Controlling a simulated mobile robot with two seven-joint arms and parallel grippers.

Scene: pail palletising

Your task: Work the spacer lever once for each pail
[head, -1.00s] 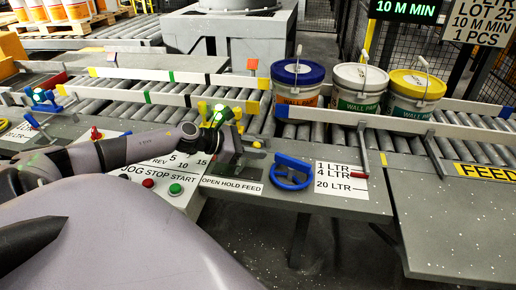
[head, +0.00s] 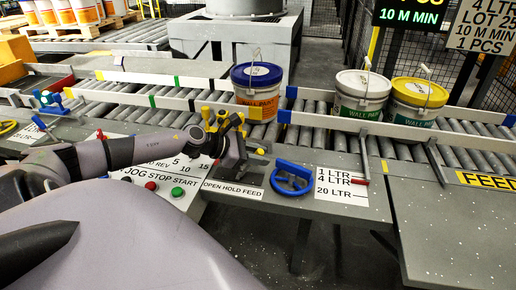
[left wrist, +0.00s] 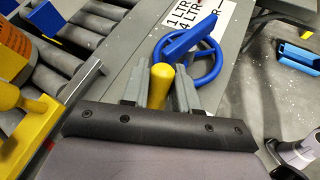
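Three pails stand on the roller conveyor: the blue-lidded pail (head: 257,88) at the left, then the white-lidded pail (head: 361,98) and the yellow-lidded pail (head: 416,104) close together at the right. My left gripper (head: 240,150) is at the panel marked OPEN HOLD FEED (head: 232,189); its fingertips are hard to make out there. In the left wrist view, the fingers of my left gripper (left wrist: 160,92) flank a yellow lever knob (left wrist: 161,77) on both sides and look closed on it. The lever's shaft is hidden. My right gripper is not seen.
A blue handwheel (head: 291,177) stands right of the lever, beside the litre-marked plate (head: 341,184). Red and green buttons (head: 177,192) lie left of it. Guide rails (head: 330,122) edge the conveyor. The grey plate (head: 450,225) at the front right is clear.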

